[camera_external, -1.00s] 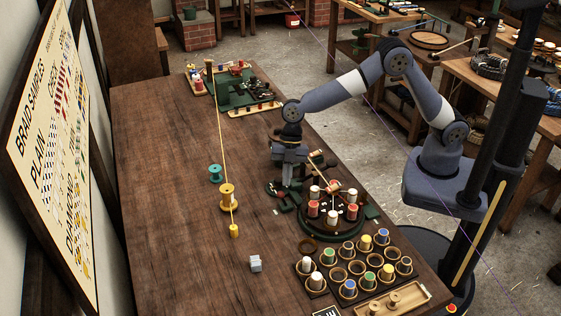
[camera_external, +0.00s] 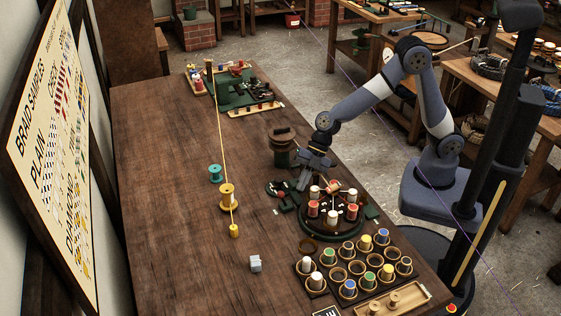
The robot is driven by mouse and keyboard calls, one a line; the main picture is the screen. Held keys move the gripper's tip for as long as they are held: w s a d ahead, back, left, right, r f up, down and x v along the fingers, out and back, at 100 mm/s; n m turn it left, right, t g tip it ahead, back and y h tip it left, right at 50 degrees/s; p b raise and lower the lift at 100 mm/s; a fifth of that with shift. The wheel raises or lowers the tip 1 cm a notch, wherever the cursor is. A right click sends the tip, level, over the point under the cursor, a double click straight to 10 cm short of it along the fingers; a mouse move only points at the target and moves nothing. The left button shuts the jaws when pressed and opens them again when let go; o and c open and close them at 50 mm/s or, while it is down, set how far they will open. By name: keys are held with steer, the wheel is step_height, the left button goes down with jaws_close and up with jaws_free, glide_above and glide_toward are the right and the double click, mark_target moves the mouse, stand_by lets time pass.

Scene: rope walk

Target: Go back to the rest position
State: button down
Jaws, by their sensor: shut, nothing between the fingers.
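My gripper (camera_external: 303,185) is shut and empty. It points down and is tilted, just above the table (camera_external: 165,200), behind the round dark braiding stand (camera_external: 305,222) with its red and white bobbins. Its tips are close to a small dark green clamp-like piece (camera_external: 284,195); I cannot tell whether they touch it. My arm reaches in from the right, bent up at the elbow.
A rack of ringed cups (camera_external: 338,270) with several coloured bobbins stands at the front right. A yellow spool (camera_external: 228,197) holds a taut yellow cord. The left of the table is clear.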

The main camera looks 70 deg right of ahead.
steer(key=v, duration=0.6)
steer(key=shift+b, duration=0.4)
steer(key=shift+d, duration=0.15)
stand_by(2.9)
